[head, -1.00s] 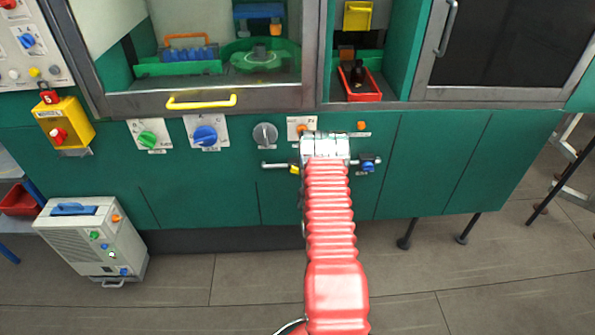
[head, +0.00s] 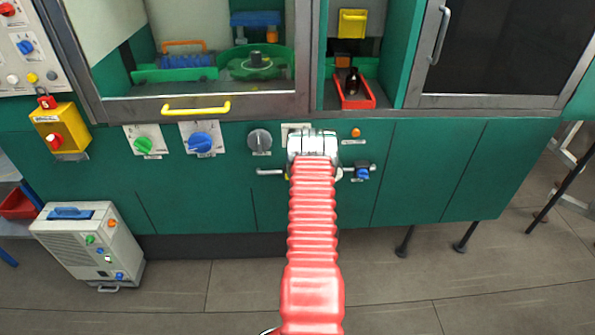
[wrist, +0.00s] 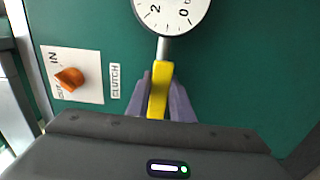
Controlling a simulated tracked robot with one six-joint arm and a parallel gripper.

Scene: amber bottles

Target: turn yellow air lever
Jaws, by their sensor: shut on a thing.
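The yellow air lever (wrist: 159,88) stands in the middle of the wrist view, below a round white gauge (wrist: 172,12) with black numbers. My gripper (wrist: 160,104) is shut on the lever, with a grey-purple finger on either side of it. In the wrist view the lever lies almost along the picture's vertical, tilted slightly. In the head view my gripper is at the green cabinet front, and my red-sleeved arm and silver wrist hide the lever and the gauge.
An orange clutch knob (wrist: 69,78) on a white plate is left of the lever in the wrist view. A blue valve (head: 362,173) sits right of my wrist in the head view. A grey dial (head: 259,141) and a blue knob (head: 200,142) are to the left.

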